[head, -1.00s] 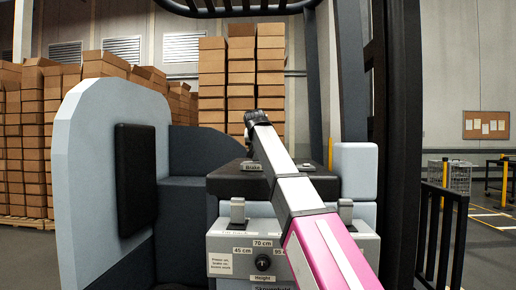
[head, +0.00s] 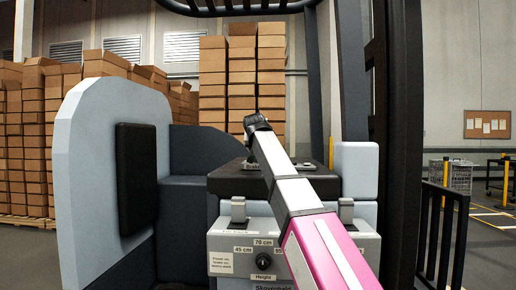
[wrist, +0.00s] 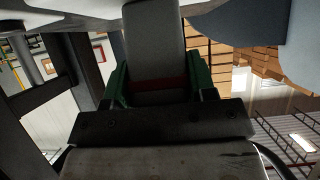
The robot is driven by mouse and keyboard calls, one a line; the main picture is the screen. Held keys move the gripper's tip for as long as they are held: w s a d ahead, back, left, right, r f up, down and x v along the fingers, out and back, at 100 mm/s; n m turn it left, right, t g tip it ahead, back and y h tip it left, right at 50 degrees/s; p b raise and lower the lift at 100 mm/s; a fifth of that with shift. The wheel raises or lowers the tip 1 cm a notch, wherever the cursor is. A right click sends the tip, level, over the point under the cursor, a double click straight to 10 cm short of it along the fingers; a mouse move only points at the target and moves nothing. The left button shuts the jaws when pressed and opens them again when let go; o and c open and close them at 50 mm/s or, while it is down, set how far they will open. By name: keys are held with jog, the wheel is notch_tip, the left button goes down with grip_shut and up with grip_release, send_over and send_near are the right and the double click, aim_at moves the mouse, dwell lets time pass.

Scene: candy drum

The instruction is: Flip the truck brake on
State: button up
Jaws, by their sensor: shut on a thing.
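In the wrist view, the green fingers of my gripper (wrist: 158,84) stand on either side of a grey bar (wrist: 153,28) and are shut on it. It looks like the brake lever, but its label is not readable there. In the head view, my arm reaches over the truck's dark console top (head: 228,184). My gripper and the lever are hidden there behind the arm's end. A small dark part shows on the console just left of the arm; its lettering cannot be read.
The grey control panel (head: 225,248) with height labels and a black knob (head: 263,261) faces me below the console. A padded side wall (head: 92,165) stands left, a dark mast (head: 394,150) right. Stacked boxes (head: 212,85) are behind the truck.

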jog(key=o, duration=1.3)
jog(key=shift+s, duration=0.15)
jog(key=v, duration=1)
jog(key=shift+s+r, duration=0.15)
jog(key=shift+s, duration=0.15)
